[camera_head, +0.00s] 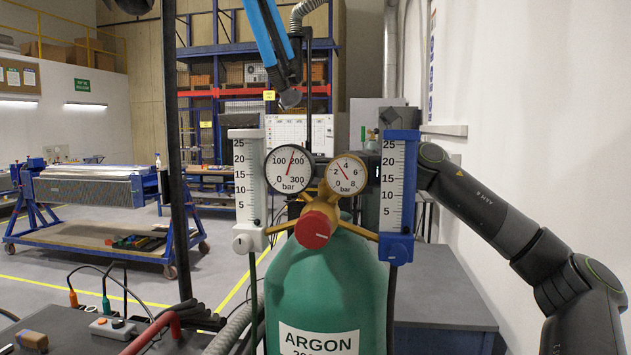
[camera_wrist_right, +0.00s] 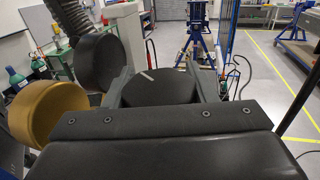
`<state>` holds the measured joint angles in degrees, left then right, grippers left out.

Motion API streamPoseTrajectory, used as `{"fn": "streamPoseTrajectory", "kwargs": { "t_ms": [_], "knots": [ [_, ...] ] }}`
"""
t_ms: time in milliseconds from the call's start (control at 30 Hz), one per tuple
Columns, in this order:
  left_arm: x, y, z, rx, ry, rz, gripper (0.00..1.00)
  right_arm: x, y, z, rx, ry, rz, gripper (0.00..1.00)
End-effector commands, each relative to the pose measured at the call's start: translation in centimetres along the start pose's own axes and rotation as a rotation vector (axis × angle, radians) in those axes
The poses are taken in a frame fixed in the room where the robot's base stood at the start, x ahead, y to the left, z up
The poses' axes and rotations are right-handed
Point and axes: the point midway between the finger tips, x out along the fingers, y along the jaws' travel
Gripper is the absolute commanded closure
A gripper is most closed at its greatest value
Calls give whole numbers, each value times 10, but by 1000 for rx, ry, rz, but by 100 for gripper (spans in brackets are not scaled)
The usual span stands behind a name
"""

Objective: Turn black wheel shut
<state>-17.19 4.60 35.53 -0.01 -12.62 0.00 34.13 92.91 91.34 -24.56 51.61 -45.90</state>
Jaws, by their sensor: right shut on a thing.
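The black wheel (camera_wrist_right: 158,90) with a short white mark on its face shows in the wrist view. My right gripper (camera_wrist_right: 163,78) is shut on it, one finger on each side. In the head view my right arm comes in from the right and passes behind the blue-framed flow tube (camera_head: 399,185). The wheel and my fingertips cannot be made out clearly there. My left gripper is in neither view.
A green argon cylinder (camera_head: 330,285) carries a red knob (camera_head: 314,230), a black gauge (camera_head: 289,168), a brass gauge (camera_head: 346,174) and a white-framed flow tube (camera_head: 248,190). The gauges' backs crowd the wheel's left in the wrist view. A wall stands right.

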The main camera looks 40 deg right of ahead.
Motion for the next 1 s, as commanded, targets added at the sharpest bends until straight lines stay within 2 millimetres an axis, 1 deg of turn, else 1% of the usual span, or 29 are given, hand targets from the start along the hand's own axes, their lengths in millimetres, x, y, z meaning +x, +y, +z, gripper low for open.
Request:
{"fn": "streamPoseTrajectory", "kwargs": {
  "t_ms": [33, 200, 300, 500, 800, 833, 967, 1000],
  "knots": [
    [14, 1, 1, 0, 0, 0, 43, -1, 0, -6, -5, 0, -35, 71],
    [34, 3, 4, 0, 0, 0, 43, -1, -3, -5, -5, 0, -164, 71],
    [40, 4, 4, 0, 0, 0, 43, -1, -5, -3, -4, 0, -234, 71],
    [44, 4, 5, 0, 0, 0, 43, -1, -6, 0, -2, -6, -296, 71],
    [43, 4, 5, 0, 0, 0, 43, -2, -6, 2, -1, -8, -299, 71],
    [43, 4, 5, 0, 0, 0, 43, -2, -6, 2, -1, -8, -299, 46],
    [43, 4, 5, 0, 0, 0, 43, -1, -6, 2, -1, -7, -298, 29],
    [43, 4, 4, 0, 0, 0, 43, -1, -6, 1, -1, -7, -298, 27]
  ]
}}
